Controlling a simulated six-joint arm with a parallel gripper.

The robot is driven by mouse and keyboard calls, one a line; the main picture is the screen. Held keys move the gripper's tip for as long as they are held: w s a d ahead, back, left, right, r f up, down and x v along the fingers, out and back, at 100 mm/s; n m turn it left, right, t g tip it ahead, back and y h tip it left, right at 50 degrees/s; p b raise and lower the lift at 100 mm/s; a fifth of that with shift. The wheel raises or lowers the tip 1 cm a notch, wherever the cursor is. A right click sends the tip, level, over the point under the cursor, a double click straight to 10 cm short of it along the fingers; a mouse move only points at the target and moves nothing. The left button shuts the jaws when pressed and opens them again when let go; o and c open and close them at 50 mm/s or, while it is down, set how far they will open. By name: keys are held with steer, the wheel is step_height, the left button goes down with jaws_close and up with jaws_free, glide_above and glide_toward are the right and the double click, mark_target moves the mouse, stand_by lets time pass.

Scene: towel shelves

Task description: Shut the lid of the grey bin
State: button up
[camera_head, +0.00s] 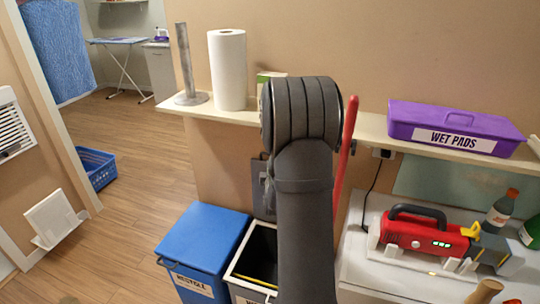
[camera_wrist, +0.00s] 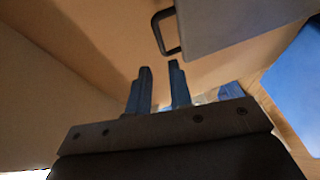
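The grey bin (camera_head: 239,250) stands right of the blue bin in the head view, its top open and its inside dark. Its grey lid (camera_head: 259,188) is raised upright behind the opening, partly hidden by my arm. In the wrist view the lid (camera_wrist: 230,22) is a grey panel at the top, with a dark loop handle (camera_wrist: 166,32) at its left edge. My gripper (camera_wrist: 158,67) shows in the wrist view with its two fingers apart and nothing between them. The fingertips are below the handle in the picture and appear clear of it. In the head view my arm hides the gripper.
The blue bin (camera_head: 203,240) has its lid down. A shelf (camera_head: 235,115) above holds a paper towel roll (camera_head: 228,70), a metal post and a purple box (camera_head: 455,127). A red pole (camera_head: 346,150) stands right of my arm. A white counter (camera_head: 375,270) is at right. Floor at left is mostly clear.

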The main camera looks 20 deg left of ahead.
steer(key=x, duration=1.1)
steer(key=shift+w+a+f, duration=0.1)
steer(key=shift+w, duration=0.15)
jaws_close()
